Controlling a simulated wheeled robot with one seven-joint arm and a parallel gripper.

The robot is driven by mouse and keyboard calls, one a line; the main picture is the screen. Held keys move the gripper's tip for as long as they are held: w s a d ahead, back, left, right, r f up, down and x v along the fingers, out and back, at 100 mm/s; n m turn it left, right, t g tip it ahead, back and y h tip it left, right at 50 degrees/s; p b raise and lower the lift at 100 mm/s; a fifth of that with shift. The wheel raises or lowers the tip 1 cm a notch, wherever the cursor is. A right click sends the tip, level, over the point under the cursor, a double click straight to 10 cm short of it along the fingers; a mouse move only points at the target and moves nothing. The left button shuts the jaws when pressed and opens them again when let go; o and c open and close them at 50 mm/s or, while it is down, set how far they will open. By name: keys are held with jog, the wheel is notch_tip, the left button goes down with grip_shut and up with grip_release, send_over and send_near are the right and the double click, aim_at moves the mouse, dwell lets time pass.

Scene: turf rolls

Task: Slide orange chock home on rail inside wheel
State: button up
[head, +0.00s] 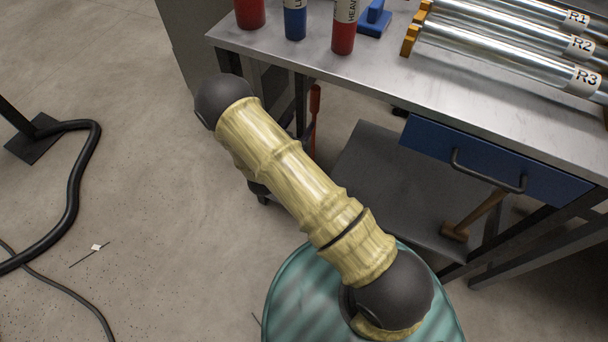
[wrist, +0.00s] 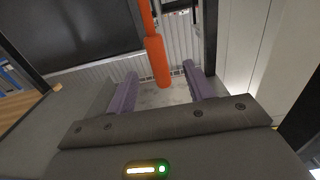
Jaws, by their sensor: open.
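Several orange chock-like blocks sit at the left ends of the shiny rolls on the bench in the head view, the nearest orange block (head: 409,41) by roll R3 (head: 510,60). I cannot tell which is the task's chock, and no wheel is clearly seen. My gripper (wrist: 161,88) shows in the wrist view with two purple fingers apart and nothing held. An orange-red handle (wrist: 157,61) hangs beyond the fingertips, roughly centred between them. A similar orange-red handle (head: 315,108) shows beside the bench leg in the head view. In the head view my gripper is hidden behind my arm.
The metal bench (head: 340,68) carries a red bottle (head: 343,30), a blue bottle (head: 295,20) and a blue block (head: 374,20). A blue drawer (head: 480,158) hangs below. A hammer (head: 470,220) lies on the lower shelf. A black hose (head: 78,190) crosses the left floor.

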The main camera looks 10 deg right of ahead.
aim_at(312, 107)
jog(key=shift+x, duration=2.25)
jog(key=shift+w, duration=0.1)
jog(key=x, duration=0.2)
jog(key=b+x, duration=0.1)
jog(key=x, duration=0.2)
jog(key=shift+d+r, duration=0.15)
jog(key=shift+d, duration=0.15)
jog(key=shift+s, duration=0.25)
grip_shut()
